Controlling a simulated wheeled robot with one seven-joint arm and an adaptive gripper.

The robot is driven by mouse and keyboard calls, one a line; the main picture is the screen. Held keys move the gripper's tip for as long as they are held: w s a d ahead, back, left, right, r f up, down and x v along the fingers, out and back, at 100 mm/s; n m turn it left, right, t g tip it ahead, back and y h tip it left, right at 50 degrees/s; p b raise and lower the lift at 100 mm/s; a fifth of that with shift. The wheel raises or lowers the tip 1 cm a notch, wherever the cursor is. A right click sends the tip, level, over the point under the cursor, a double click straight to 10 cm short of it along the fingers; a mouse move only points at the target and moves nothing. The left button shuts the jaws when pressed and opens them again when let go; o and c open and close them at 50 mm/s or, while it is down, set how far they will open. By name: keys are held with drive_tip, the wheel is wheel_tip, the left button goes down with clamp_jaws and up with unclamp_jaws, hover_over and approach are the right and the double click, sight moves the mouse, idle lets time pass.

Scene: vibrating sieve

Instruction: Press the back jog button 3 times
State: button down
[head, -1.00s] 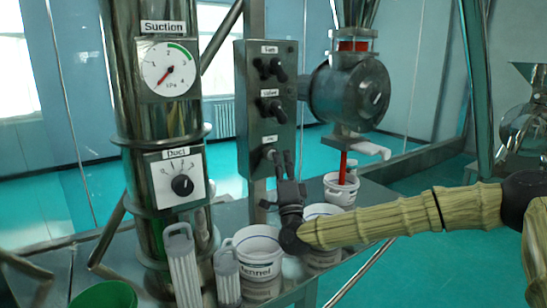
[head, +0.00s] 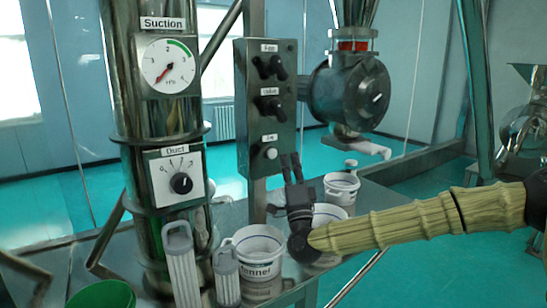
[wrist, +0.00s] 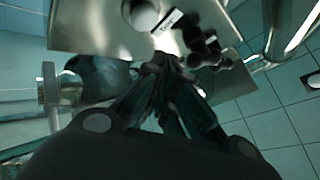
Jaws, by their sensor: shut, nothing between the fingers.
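The jog button (head: 271,153) is a white round knob low on the front of the grey control panel (head: 250,110), under a small label. In the wrist view the white knob (wrist: 142,14) shows at the top, beside its label. My gripper (head: 290,158) is shut and empty, pointing up at the panel's lower right edge. Its fingertips are just right of the button in the head view, with a gap between them. In the wrist view the fingertips (wrist: 165,62) are below and right of the button. I cannot tell whether they touch the panel.
Black switches (head: 271,67) and (head: 271,107) sit above the button. A round valve housing (head: 350,92) is right of the panel. White buckets (head: 341,188) and (head: 258,262) stand below. A suction column (head: 155,130) with a gauge and duct dial stands left.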

drive_tip(key=shift+s+d+b, duration=0.3)
drive_tip(key=shift+s+d, duration=0.5)
drive_tip(key=shift+s, duration=0.25)
drive_tip(key=shift+f, duration=0.1)
